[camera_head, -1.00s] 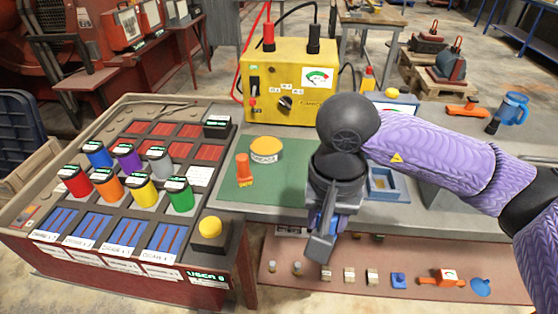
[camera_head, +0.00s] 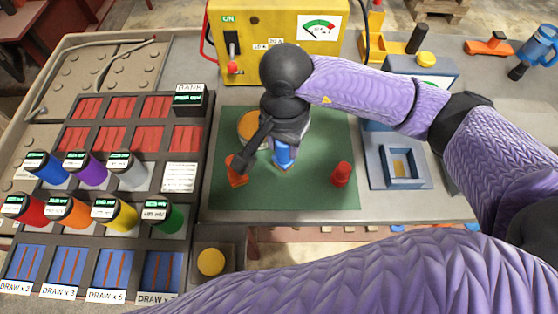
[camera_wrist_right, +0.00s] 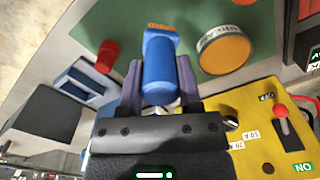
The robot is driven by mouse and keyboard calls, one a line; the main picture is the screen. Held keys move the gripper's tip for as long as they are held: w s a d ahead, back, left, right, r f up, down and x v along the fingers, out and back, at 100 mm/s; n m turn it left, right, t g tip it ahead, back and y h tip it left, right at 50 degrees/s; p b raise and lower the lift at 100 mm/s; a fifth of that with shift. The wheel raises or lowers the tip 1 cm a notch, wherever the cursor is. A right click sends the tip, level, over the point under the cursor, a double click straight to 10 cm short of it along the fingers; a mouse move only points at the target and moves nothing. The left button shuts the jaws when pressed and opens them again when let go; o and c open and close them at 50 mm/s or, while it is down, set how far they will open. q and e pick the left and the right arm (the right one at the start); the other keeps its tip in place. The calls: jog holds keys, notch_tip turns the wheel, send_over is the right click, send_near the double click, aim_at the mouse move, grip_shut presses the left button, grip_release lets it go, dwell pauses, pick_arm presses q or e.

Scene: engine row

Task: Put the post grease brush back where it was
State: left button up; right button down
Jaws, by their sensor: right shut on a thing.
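My right gripper (camera_head: 281,143) is shut on a blue-handled brush (camera_head: 283,156) with a tan bristle end. It holds the brush over the green mat (camera_head: 300,197); I cannot tell whether the bristles touch the mat. In the right wrist view the blue handle (camera_wrist_right: 160,75) sits between the two fingers, bristles pointing away from the gripper. An orange object (camera_head: 236,172) stands left of the brush, partly covered by a dark gripper part. My left gripper is not in view.
A red cylinder (camera_head: 341,174) stands on the mat's right part. A blue-grey tray (camera_head: 418,182) lies right of the mat. A yellow power box (camera_head: 273,38) stands behind. A rack with coloured cylinders (camera_head: 118,210) is at left. The mat's front strip is clear.

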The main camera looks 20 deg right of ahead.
aim_at(283, 166)
notch_tip(283, 166, down, 8)
jog(key=shift+s+r+b, duration=0.15)
jog(key=shift+b, duration=0.5)
jog(key=shift+r, duration=0.1)
jog(key=shift+c, duration=1.4)
grip_release()
notch_tip(283, 166, up, 12)
jog(key=shift+r+p, duration=0.1)
jog(key=shift+p, duration=0.95)
